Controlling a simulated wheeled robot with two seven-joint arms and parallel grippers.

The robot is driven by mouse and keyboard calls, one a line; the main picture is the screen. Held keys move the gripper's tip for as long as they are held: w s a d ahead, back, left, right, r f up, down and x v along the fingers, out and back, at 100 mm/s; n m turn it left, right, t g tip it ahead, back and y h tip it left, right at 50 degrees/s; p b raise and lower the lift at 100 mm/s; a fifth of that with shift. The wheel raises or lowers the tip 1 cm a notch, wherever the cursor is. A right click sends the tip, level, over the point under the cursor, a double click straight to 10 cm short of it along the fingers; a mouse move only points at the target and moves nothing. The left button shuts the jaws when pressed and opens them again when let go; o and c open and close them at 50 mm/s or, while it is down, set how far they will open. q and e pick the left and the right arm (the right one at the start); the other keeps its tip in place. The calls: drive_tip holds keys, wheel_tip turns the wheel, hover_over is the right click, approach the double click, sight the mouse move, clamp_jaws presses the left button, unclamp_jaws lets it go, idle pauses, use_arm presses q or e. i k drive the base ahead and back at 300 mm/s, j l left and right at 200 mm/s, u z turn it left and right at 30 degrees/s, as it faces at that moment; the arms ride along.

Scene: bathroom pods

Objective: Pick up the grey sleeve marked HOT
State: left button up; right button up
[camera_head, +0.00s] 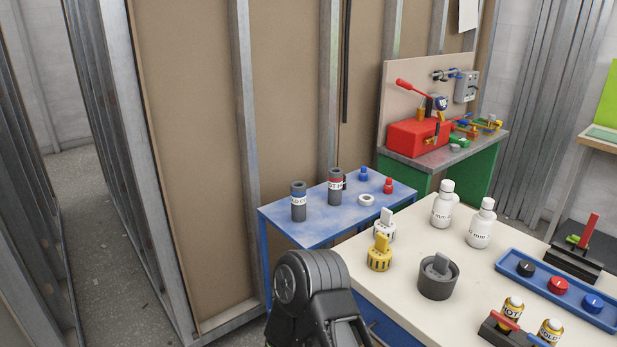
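A grey upright sleeve with a red band and a white label (335,187) stands on the blue table. Its lettering is only partly legible, and it looks like the HOT one. A similar grey sleeve with a blue band (298,201) stands to its left, and its label seems to read COLD. The two sleeves stand apart. A black arm part of mine (312,285) rises at the bottom centre, in front of the blue table and well below the sleeves. No gripper fingertips show in this view.
The blue table (310,228) also bears a white ring (366,199), a blue knob (363,174) and a red knob (388,185). The cream table (400,308) in front holds white bottles, a yellow plug and a dark grey cup. Metal-studded wall panels stand close behind.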

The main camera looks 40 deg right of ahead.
sight(335, 175)
drive_tip(key=i+z, duration=0.25)
drive_tip(key=i, duration=0.2)
drive_tip(key=i+j+z, duration=0.2)
drive_tip(key=i, duration=0.25)
drive_tip(key=i+j+z, duration=0.1)
drive_tip(key=z, duration=0.35)
drive_tip(key=i+j+z, duration=0.15)
drive_tip(key=z, duration=0.3)
drive_tip(key=i+j+z, duration=0.1)
drive_tip(key=z, duration=0.3)
drive_tip(key=j+z, duration=0.3)
drive_tip(key=z, duration=0.15)
drive_tip(key=j+z, duration=0.25)
drive_tip(key=z, duration=0.2)
drive_tip(key=j+z, duration=0.25)
drive_tip(key=z, duration=0.2)
drive_tip(key=j+z, duration=0.25)
drive_tip(key=z, duration=0.2)
drive_tip(key=j+z, duration=0.2)
drive_tip(key=z, duration=0.2)
drive_tip(key=k, duration=0.05)
